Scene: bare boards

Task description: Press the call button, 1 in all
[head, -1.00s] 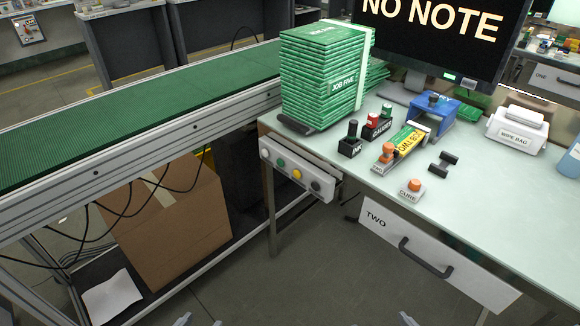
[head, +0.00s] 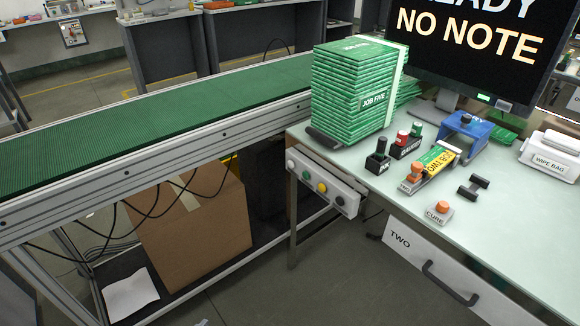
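A pale button strip (head: 322,187) is fixed to the front edge of the table, below the green stack. It carries a white button (head: 291,164), a green button (head: 306,176), a yellow button (head: 321,188) and a black button (head: 340,200). No label reading "call" is legible on it. A separate grey box marked CURE (head: 438,215) with an orange top stands on the table. Only a tiny sliver, perhaps of my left gripper (head: 202,322), shows at the bottom edge, well below the strip. My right gripper is out of view.
A green conveyor (head: 150,118) runs along the left, with a cardboard box (head: 195,228) beneath. The table holds a green JOB FIVE stack (head: 352,90), a JOB TWO item (head: 436,159), stamps and a WIPE BAG box (head: 551,155). Drawer TWO (head: 450,270) is shut. The screen (head: 472,45) reads NO NOTE.

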